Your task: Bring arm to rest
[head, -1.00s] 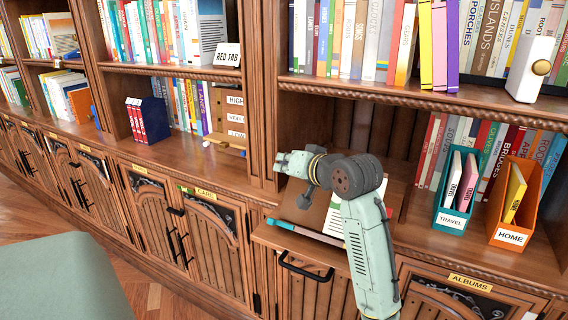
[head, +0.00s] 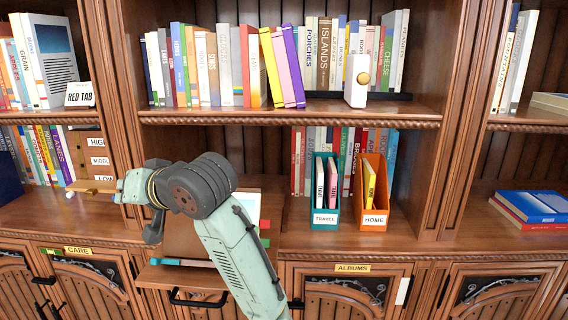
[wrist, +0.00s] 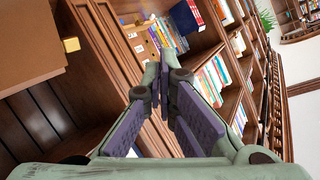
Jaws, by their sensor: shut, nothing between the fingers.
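My arm (head: 240,250) rises from the bottom of the head view and bends left at a dark joint, in front of the bookcase. I cannot make out the fingers in that view. In the wrist view my gripper (wrist: 158,76) has its two purple-padded fingers drawn together at the tips, with nothing held. The fingers appear clear of the shelves, which lie behind them.
A pulled-out ledge (head: 180,277) sits below my arm. A teal TRAVEL holder (head: 325,217) and an orange HOME holder (head: 373,222) stand to its right. A small open drawer (head: 92,186) juts out at left. Blue and red books (head: 535,207) lie far right.

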